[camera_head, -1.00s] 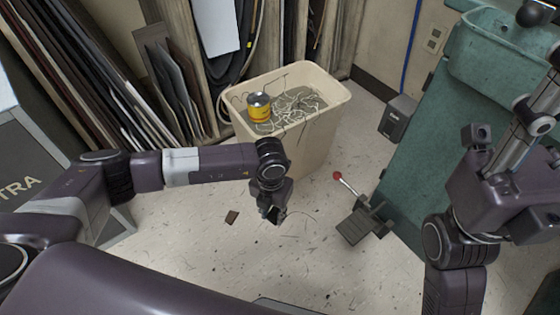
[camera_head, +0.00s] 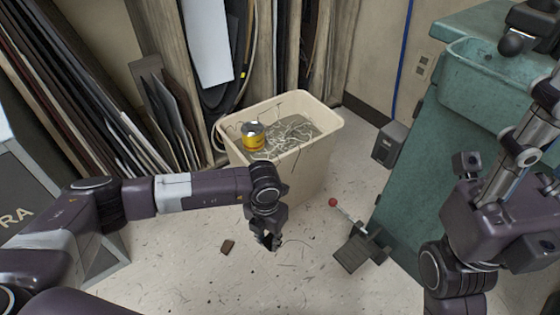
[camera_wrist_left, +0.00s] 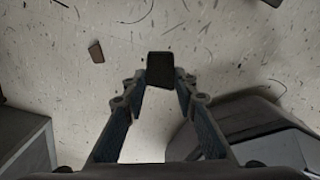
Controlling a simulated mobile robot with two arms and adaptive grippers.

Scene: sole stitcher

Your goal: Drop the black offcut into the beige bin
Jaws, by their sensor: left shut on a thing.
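My left gripper (camera_head: 267,239) hangs pointing down over the floor, in front of the beige bin (camera_head: 306,178) and below the height of its rim in the picture. It is shut on the black offcut (camera_wrist_left: 160,67), a small dark flat piece at the fingertips in the left wrist view. In the head view the offcut is hard to tell from the dark fingers. The bin is open at the top and holds pale tangled threads and a yellow tin (camera_head: 253,138). My right gripper does not show.
A small brown scrap (camera_head: 228,246) lies on the floor left of my left gripper; it also shows in the left wrist view (camera_wrist_left: 96,52). A pedal with a red-knobbed lever (camera_head: 352,250) is to the right, beside the green machine (camera_head: 425,180). Sheets lean at the back left.

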